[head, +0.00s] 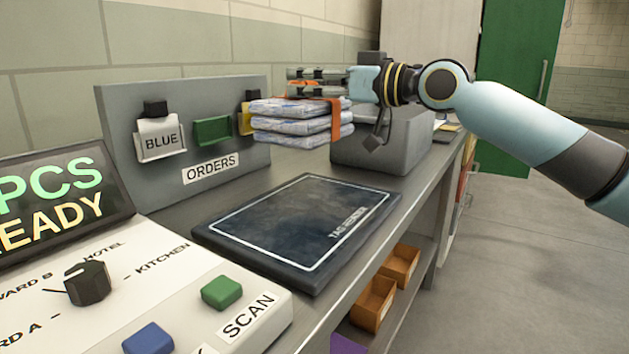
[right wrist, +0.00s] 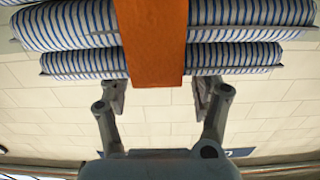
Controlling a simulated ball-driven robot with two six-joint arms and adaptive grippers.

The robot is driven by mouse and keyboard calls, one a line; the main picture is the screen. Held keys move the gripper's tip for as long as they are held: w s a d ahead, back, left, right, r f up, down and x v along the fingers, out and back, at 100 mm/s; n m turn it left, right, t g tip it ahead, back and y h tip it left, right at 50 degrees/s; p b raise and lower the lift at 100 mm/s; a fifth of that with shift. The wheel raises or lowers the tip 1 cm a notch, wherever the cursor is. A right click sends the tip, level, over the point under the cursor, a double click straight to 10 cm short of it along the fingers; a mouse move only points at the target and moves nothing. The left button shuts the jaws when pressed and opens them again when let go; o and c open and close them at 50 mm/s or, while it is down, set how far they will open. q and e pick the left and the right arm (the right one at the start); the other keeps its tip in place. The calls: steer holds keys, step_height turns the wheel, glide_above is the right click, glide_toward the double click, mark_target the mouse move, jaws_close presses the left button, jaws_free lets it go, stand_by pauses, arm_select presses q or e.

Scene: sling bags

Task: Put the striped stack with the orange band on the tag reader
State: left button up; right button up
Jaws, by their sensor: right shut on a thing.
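The striped stack (head: 298,122) is several folded blue-and-white pieces with an orange band (head: 336,115) around them. My right gripper (head: 305,82) is shut on the stack and holds it in the air, behind and above the tag reader. In the right wrist view the stack (right wrist: 80,25) and its orange band (right wrist: 155,45) fill the top, with the gripper fingers (right wrist: 158,95) on either side of the band. The tag reader (head: 300,225) is a dark flat pad with a white outline, lying bare on the counter. My left gripper is not in view.
A grey bin (head: 385,145) stands behind the reader. A dial and button panel (head: 130,290) is in front. Orange boxes (head: 374,301) sit on a lower shelf.

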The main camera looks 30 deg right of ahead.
mark_target(311, 149)
steer(key=s+a+f+p, duration=0.1)
steer(key=s, duration=0.1)
steer(key=s+a+f+p, duration=0.1)
steer(key=s+a+f, duration=0.1)
steer(key=s, duration=0.1)
steer(key=s+a+f+p, duration=0.1)
steer(key=s+p, duration=0.1)
steer(key=shift+s+a+f, duration=0.3)
steer(key=shift+s+f, duration=0.1)
steer(key=shift+s+a+f, duration=0.15)
steer(key=shift+s+f, duration=0.05)
steer(key=shift+s, duration=0.05)
step_height(311, 149, down, 4)
steer(key=b, duration=0.3)
steer(key=shift+f, duration=0.25)
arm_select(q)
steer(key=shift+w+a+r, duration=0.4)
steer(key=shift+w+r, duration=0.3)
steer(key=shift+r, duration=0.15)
arm_select(e)
steer(key=shift+r, duration=0.15)
steer(key=o, duration=1.7)
